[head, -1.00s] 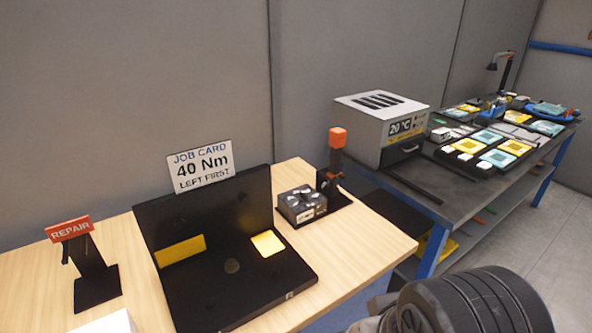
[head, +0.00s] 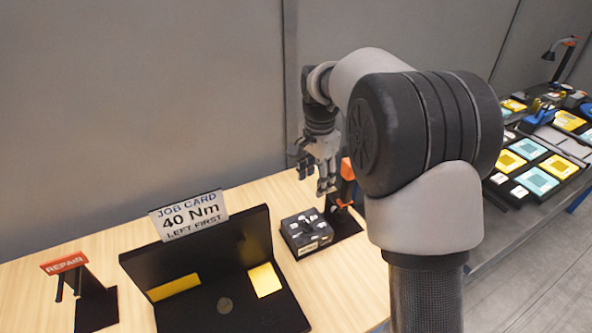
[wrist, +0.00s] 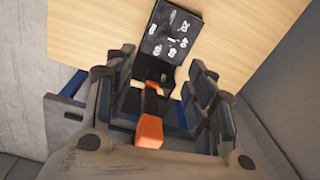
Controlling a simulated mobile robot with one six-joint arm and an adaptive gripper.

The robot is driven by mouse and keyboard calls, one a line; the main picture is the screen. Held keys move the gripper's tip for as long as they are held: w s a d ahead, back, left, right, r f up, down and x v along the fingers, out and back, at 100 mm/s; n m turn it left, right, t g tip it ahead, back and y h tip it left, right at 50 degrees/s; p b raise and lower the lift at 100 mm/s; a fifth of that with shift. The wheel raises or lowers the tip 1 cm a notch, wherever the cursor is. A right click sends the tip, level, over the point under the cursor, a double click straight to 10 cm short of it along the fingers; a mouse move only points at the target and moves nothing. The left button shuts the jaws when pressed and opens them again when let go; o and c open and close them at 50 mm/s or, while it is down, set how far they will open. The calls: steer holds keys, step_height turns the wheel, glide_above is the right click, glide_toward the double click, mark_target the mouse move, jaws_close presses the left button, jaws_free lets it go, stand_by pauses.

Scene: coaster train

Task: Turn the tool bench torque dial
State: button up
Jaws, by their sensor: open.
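The torque dial unit (head: 306,233) is a black box with white markings on its top, on the wooden bench. My gripper (head: 316,176) hangs above and behind the box, open and empty. In the wrist view its spread fingers (wrist: 163,82) point toward the box, apart from it. The orange-topped tool (head: 347,170) stands on a black base right of the box, partly hidden by my arm. Its orange end (wrist: 149,131) appears between the fingers.
A black open case (head: 245,232) with yellow pads and a job card (head: 188,215) reading 40 Nm, left first, stands left of the box. A REPAIR sign (head: 64,263) stands further left. My arm hides the bench's right side.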

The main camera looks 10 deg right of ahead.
mark_target(310, 223)
steer(key=w+f, duration=0.1)
steer(key=f, duration=0.6)
steer(key=w+f+m+b, duration=0.1)
steer(key=f, duration=0.6)
steer(key=w+f+m, duration=0.1)
steer(key=f, duration=0.5)
steer(key=shift+w+f+g+b, duration=0.3)
steer(key=shift+f+b, duration=0.1)
steer(key=c, duration=1.1)
steer(key=shift+o, duration=0.2)
